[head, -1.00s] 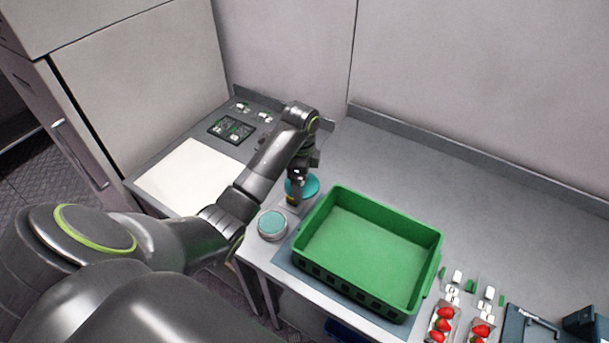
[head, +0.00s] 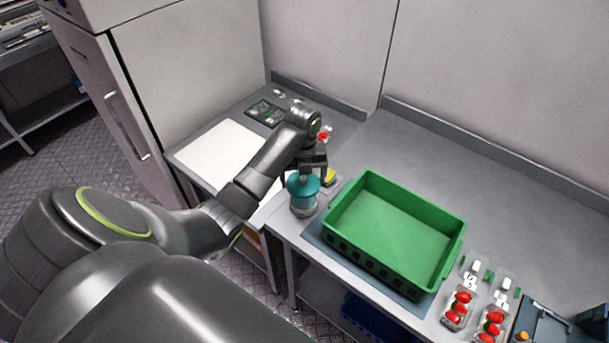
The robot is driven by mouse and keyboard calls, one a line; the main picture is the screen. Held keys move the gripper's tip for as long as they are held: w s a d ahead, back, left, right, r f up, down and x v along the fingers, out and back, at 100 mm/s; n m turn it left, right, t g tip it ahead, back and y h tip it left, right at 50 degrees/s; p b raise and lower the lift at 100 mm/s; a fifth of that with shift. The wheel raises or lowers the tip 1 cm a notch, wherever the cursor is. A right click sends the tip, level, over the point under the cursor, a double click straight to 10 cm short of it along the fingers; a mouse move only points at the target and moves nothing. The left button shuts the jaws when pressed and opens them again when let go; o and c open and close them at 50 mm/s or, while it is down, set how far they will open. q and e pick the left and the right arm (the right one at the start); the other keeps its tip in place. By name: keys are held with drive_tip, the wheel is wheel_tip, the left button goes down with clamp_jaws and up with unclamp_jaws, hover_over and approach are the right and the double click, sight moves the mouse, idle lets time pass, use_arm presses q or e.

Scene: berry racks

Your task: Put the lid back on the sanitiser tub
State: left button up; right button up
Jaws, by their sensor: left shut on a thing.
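The teal round lid (head: 302,186) is in my left gripper (head: 308,174), which is shut on it. In the head view the lid lies over the sanitiser tub (head: 303,209), a small round tub at the front edge of the counter, left of the green crate. My right gripper is not in view.
The green crate (head: 365,262) stands empty on a blue-grey mat, close right of the tub. Strawberry punnets (head: 458,308) lie further right. A white board (head: 220,156) and a dark tray (head: 266,113) are on the left counter. The counter behind the crate is clear.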

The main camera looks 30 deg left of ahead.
use_arm(q)
drive_tip(key=shift+f+b, duration=2.35)
drive_tip(key=shift+b, duration=0.25)
drive_tip(key=shift+f+b, duration=0.3)
drive_tip(key=shift+f, duration=0.55)
drive_tip(key=shift+r+p, duration=0.1)
drive_tip(key=shift+p, duration=0.65)
drive_tip(key=shift+f+p, duration=0.25)
drive_tip(key=shift+p, duration=0.05)
drive_tip(key=shift+p, duration=0.35)
drive_tip(key=o, duration=0.8)
drive_tip(key=shift+r, duration=0.1)
